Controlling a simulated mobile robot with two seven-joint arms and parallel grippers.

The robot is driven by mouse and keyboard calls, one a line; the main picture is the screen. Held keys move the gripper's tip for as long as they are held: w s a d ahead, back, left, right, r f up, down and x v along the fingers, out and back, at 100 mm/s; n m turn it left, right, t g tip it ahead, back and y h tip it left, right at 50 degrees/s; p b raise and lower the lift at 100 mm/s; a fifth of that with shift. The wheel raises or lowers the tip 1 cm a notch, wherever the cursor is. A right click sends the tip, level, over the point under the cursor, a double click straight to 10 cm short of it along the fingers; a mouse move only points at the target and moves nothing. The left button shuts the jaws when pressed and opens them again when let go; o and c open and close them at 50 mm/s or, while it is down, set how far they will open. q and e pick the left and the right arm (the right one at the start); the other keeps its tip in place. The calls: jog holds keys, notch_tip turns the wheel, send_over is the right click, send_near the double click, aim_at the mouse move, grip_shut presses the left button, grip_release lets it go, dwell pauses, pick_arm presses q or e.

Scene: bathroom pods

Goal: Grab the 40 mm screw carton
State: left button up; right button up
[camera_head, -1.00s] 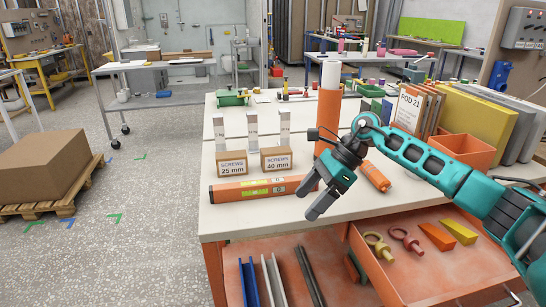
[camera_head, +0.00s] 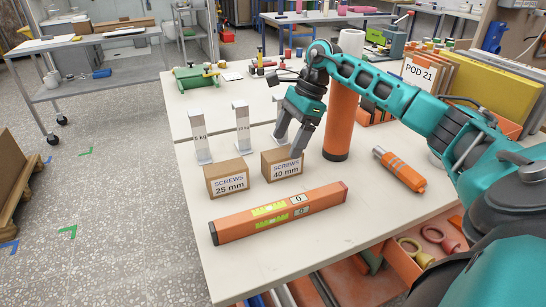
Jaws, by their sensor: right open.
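The 40 mm screw carton (camera_head: 282,164) is a small brown box with a white label, standing upright on the white workbench (camera_head: 290,250). The similar 25 mm screw carton (camera_head: 227,178) stands just left of it. My right gripper (camera_head: 289,146) is open, with its fingers pointing down at the 40 mm carton. Its fingertips overlap the carton's top and right edge in the picture; I cannot tell whether they touch it. My left gripper is not in view.
An orange spirit level (camera_head: 280,213) lies in front of the cartons. Upright metal pieces (camera_head: 200,136) stand behind them. An orange cylinder (camera_head: 340,120) stands to the right, and an orange-grey tool (camera_head: 400,170) lies farther right.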

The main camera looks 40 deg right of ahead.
aim_at(283, 152)
jog(key=shift+x, duration=0.85)
jog(key=shift+d+x, duration=0.15)
jog(key=shift+x, duration=1.05)
jog(key=shift+d+x, duration=0.1)
jog(key=shift+x, duration=1.1)
jog(key=shift+w+f, duration=0.15)
jog(key=shift+f, duration=0.2)
jog(key=shift+c, duration=0.3)
jog(key=c, duration=1.2)
